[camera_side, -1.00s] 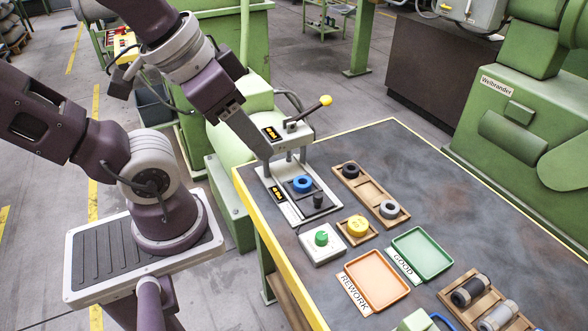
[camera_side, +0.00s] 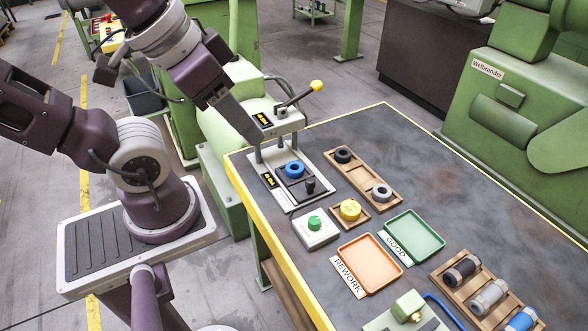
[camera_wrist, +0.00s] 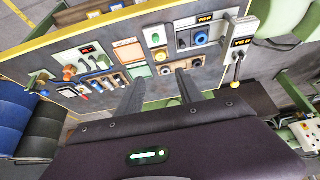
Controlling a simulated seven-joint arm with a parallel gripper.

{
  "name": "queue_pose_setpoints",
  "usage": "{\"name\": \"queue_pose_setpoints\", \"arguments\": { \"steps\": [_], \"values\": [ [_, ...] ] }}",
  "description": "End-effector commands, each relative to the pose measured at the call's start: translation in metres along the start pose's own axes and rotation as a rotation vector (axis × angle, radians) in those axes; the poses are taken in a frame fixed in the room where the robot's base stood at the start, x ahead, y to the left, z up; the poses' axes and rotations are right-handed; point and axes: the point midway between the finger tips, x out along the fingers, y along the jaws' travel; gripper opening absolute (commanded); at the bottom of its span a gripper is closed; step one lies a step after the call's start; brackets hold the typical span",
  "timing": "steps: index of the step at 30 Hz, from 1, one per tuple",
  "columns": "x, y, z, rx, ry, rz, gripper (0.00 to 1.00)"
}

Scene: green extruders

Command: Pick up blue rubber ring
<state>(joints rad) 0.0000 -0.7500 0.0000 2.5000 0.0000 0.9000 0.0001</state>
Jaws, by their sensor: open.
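The blue rubber ring (camera_side: 294,169) lies flat on the dark plate of a small lever press (camera_side: 283,195), beside a short black peg (camera_side: 311,185). It also shows in the wrist view (camera_wrist: 200,39), beyond my fingertips and to their right.
The press lever (camera_side: 300,96) with its yellow knob rises behind the ring. A wooden tray (camera_side: 362,180) holds a black and a grey ring. A yellow ring (camera_side: 350,210), a green button box (camera_side: 315,227) and orange (camera_side: 366,265) and green (camera_side: 414,236) trays are nearer.

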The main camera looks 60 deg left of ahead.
Motion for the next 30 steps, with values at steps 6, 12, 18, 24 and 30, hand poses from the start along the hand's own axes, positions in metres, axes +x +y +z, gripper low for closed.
{"name": "queue_pose_setpoints", "arguments": {
  "steps": [6, 12, 18, 24, 30],
  "values": [
    [0.0, 0.0, 0.0, 0.0, 0.0, 0.0, 0.59],
    [0.0, 0.0, 0.0, 0.0, 0.0, 0.0, 0.69],
    [0.005, -0.004, -0.008, 0.038, -0.022, -0.012, 0.69],
    [0.077, -0.049, -0.069, 0.423, -0.218, -0.036, 0.69],
    [0.198, -0.121, -0.082, 0.863, -0.395, 0.114, 0.69]
  ]
}}
